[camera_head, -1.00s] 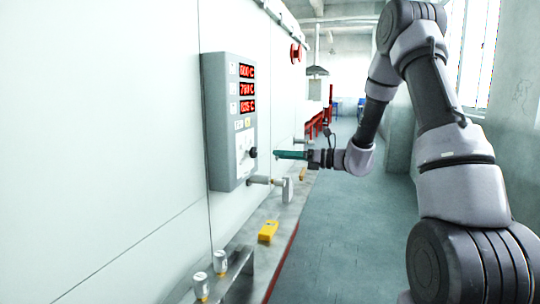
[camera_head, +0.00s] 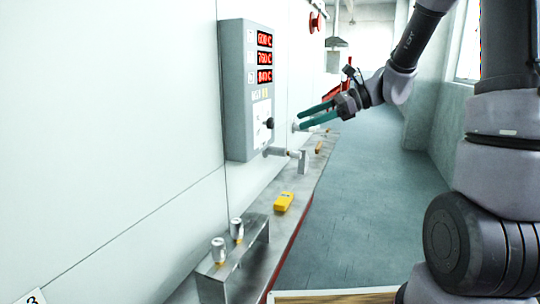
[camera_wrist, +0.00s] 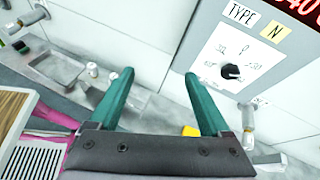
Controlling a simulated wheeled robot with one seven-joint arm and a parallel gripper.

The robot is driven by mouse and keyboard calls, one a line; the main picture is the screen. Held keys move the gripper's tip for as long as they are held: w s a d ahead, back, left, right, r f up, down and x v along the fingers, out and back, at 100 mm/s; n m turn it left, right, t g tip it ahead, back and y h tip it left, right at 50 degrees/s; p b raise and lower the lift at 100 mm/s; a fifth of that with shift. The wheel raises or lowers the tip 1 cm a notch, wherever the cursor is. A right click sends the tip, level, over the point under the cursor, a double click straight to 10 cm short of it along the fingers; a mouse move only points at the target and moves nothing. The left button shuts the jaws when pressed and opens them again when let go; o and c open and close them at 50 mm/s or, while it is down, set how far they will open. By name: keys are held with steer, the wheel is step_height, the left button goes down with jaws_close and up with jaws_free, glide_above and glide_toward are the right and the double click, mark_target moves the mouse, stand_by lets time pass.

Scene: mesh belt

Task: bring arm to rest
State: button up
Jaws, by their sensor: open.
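My gripper (camera_head: 316,116) is open and empty, raised in front of the wall beside the grey control box (camera_head: 236,90). In the wrist view its two green fingers (camera_wrist: 154,98) are spread wide apart with nothing between them. The control box carries red number displays and a black knob (camera_wrist: 231,71) on a white dial plate. My arm reaches in from the right of the head view, and its fingers point left towards the wall.
A metal ledge (camera_head: 262,236) runs along the wall, with a yellow device (camera_head: 284,202) on it. Two small metal cylinders (camera_head: 218,250) stand on a raised bracket at the front. The floor (camera_head: 368,200) to the right is clear.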

steer(key=s+d+r+n+t+h, duration=0.2)
steer(key=s+d+n+h, duration=0.3)
steer(key=s, duration=0.3)
steer(key=s+d+r+n+t+h, duration=0.3)
steer(key=s+d+n+h, duration=0.3)
steer(key=s+d+n, duration=0.2)
steer(key=shift+s+d+r+t, duration=0.15)
steer(key=shift+s+r+t, duration=0.15)
steer(key=shift+s+r, duration=0.45)
steer(key=shift+w, duration=0.1)
stand_by(3.5)
